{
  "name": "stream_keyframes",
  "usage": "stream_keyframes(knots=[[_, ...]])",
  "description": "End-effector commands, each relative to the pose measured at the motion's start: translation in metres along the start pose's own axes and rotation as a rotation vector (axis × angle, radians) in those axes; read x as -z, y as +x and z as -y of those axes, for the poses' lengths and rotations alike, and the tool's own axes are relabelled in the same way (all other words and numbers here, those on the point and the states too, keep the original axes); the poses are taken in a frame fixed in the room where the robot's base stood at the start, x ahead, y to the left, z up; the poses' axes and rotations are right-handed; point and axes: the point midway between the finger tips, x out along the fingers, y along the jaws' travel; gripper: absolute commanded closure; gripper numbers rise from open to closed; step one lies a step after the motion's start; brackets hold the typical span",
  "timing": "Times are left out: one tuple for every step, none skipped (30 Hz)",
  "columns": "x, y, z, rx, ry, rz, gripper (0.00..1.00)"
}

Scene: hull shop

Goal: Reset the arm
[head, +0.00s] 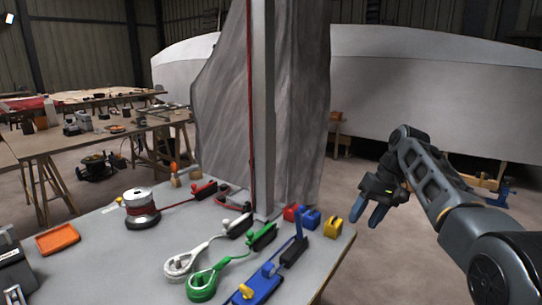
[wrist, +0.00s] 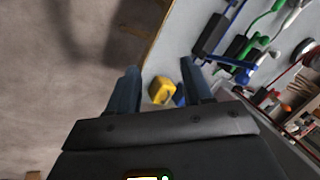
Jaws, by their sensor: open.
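My gripper (head: 367,211) hangs off the right edge of the grey table (head: 120,255), fingers pointing down and to the left. It is open and empty. In the wrist view my gripper (wrist: 160,84) shows its two dark fingers apart.
A winch (head: 141,208) with red rope, a white rope coil (head: 180,264), a green rope coil (head: 202,285), a blue lever fitting (head: 262,283) and an orange tray (head: 58,239) lie on the table. A grey post (head: 263,110) rises behind. Open floor lies right of the table.

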Motion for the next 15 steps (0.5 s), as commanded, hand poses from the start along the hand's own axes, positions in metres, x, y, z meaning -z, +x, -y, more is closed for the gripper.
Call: stream_keyframes(knots=[[-0.003, 0.012, -0.003, -0.003, 0.003, -0.008, 0.50], [-0.004, 0.019, -0.005, -0.005, 0.004, -0.015, 0.50], [-0.006, 0.028, -0.007, -0.008, 0.006, -0.024, 0.50], [-0.007, 0.035, -0.009, -0.011, 0.007, -0.033, 0.50], [-0.009, 0.043, -0.011, -0.014, 0.009, -0.041, 0.50], [-0.011, 0.053, -0.013, -0.018, 0.011, -0.053, 0.50], [-0.014, 0.063, -0.016, -0.021, 0.013, -0.062, 0.50], [-0.016, 0.071, -0.018, -0.024, 0.014, -0.073, 0.50], [-0.020, 0.085, -0.021, -0.028, 0.017, -0.088, 0.50], [-0.024, 0.096, -0.024, -0.032, 0.019, -0.101, 0.50], [-0.029, 0.108, -0.026, -0.037, 0.021, -0.115, 0.50], [-0.036, 0.126, -0.030, -0.044, 0.024, -0.136, 0.50], [-0.042, 0.139, -0.033, -0.050, 0.027, -0.152, 0.50], [-0.049, 0.151, -0.036, -0.055, 0.028, -0.169, 0.50], [-0.058, 0.167, -0.039, -0.062, 0.031, -0.193, 0.50]])
